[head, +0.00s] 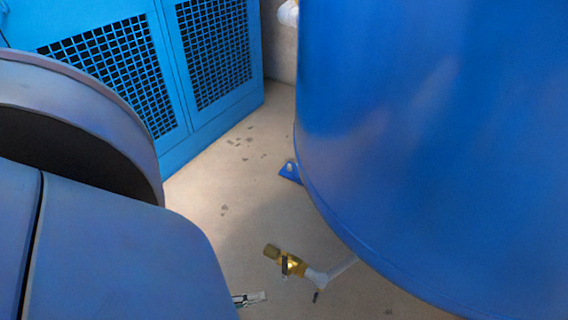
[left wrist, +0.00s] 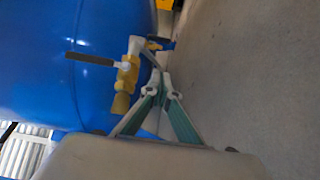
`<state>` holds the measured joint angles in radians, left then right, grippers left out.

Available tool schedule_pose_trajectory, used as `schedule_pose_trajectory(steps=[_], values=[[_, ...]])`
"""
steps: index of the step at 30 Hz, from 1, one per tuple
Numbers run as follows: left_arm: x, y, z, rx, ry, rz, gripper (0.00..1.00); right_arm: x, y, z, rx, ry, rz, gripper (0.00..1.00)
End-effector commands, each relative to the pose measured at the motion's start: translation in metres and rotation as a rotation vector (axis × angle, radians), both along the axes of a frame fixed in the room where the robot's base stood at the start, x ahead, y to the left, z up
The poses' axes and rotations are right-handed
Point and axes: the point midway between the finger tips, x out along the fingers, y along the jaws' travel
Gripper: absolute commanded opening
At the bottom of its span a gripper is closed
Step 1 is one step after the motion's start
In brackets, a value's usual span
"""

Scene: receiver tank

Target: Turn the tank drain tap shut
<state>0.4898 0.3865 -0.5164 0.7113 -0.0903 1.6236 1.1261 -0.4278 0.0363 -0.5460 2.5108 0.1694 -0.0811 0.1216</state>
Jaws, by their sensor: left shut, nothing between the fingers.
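The drain tap (head: 287,263) is a brass valve on a pale pipe stub near the foot of the blue tank (head: 430,150). In the left wrist view, the tap (left wrist: 127,74) shows its brass body and a dark lever (left wrist: 90,59). The lever sticks out to the left, roughly across the body. My left gripper (head: 262,296) shows only its tip at the lower edge of the head view, left of and below the tap. In the left wrist view its fingers (left wrist: 157,80) are closed together and empty, just right of the tap. Contact with the tap cannot be told.
A light-blue cabinet with mesh grilles (head: 105,65) stands at the back left. A blue foot with a bolt (head: 290,172) sits at the tank's base. The beige floor (head: 225,185) between cabinet and tank is clear apart from small dark marks.

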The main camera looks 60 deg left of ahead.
Motion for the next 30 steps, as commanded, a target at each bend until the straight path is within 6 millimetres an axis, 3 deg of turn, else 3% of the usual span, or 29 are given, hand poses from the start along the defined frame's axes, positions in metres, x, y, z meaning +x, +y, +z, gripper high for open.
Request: schedule_pose_trajectory(steps=[16,21,30], values=[[0.098,-0.023,0.002,0.001,-0.005,0.002,0.0,0.001,-0.002,0.001,-0.026,-0.009,0.012,0.4],[0.107,-0.045,0.002,0.0,-0.003,0.002,0.0,0.001,-0.002,0.001,-0.037,-0.012,0.017,0.4],[0.114,-0.056,0.002,0.003,-0.002,0.001,0.0,0.001,-0.002,0.001,-0.04,-0.012,0.018,0.4]])
